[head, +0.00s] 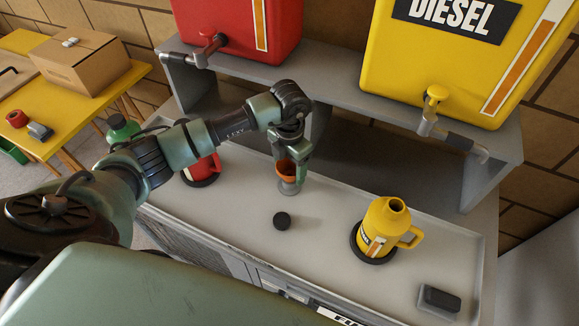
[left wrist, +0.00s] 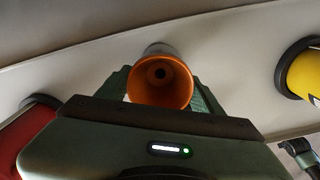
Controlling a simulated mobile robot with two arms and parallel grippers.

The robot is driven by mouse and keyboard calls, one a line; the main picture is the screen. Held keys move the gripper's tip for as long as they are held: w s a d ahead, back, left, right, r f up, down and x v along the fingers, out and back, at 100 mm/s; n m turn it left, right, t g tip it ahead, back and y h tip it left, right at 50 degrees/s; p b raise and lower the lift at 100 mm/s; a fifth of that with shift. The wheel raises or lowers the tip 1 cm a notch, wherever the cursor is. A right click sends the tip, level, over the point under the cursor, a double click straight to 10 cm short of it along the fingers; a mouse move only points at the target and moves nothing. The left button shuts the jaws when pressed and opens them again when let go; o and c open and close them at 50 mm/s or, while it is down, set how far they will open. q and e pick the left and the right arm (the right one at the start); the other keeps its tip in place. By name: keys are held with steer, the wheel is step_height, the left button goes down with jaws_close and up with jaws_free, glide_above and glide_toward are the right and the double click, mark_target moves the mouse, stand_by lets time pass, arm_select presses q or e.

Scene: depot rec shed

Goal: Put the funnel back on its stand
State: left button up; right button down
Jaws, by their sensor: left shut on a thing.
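The orange funnel (head: 286,168) is between the fingers of my left gripper (head: 288,160), which is shut on it. In the left wrist view the funnel (left wrist: 160,82) shows its wide mouth and dark central hole, with gripper fingers on both sides. A small grey stand (head: 289,187) is on the counter directly below the funnel; its grey edge also shows behind the funnel in the left wrist view (left wrist: 158,48). The funnel looks roughly upright over the stand. I cannot tell whether it touches the stand or is just above it.
A red jug (head: 202,166) stands left of the funnel, and a yellow jug (head: 385,227) stands to the right. A black cap (head: 282,221) lies in front. A red tank (head: 240,25) and yellow diesel tank (head: 455,60) with taps sit on the grey shelf (head: 340,82) behind.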

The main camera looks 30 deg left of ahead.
arm_select(q)
steer(key=shift+f+b, duration=0.5)
steer(key=shift+f, duration=0.1)
steer(key=o, duration=1)
steer(key=shift+o, duration=0.2)
step_height(320, 180, up, 11)
steer(key=p, duration=0.7)
